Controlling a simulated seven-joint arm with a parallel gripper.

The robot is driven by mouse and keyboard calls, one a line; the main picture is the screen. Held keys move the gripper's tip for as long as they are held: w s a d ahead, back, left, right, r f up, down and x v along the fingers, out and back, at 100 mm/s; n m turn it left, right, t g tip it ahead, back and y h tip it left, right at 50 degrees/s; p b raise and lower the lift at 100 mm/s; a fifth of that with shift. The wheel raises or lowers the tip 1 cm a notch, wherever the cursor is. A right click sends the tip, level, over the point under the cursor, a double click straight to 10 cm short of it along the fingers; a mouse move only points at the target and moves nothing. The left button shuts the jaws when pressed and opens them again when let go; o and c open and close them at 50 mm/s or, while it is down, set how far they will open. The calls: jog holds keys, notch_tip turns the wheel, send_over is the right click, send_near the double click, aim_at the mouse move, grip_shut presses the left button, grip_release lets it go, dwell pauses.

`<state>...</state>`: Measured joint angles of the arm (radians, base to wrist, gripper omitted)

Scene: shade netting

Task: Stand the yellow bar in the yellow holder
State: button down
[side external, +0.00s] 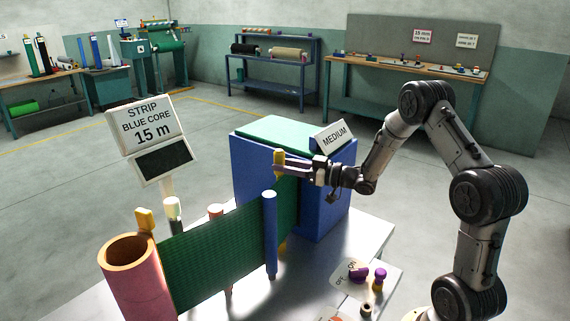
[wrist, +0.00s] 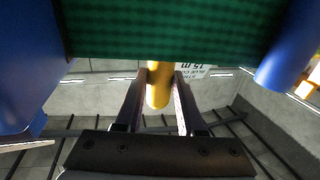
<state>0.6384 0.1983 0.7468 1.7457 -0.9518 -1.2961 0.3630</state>
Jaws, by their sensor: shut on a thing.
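The yellow bar (side external: 279,160) stands roughly upright at the far right end of the green netting (side external: 215,246), beside the blue box. My gripper (side external: 281,170) is shut on its upper part, reaching in from the right. In the wrist view the bar's rounded yellow end (wrist: 158,90) sits between my two fingertips (wrist: 158,80), with the netting (wrist: 160,35) across the top. A small yellow part (side external: 283,246) shows low behind the blue post; I cannot tell whether it is the yellow holder or the bar's lower end. The bar's middle is hidden by netting.
A blue post (side external: 270,235) stands against the netting. A large blue box (side external: 255,180) with a MEDIUM sign (side external: 330,136) is close to my gripper.

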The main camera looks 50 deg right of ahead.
jog(key=shift+c, duration=2.2)
grip_release()
jog(key=v, duration=1.4)
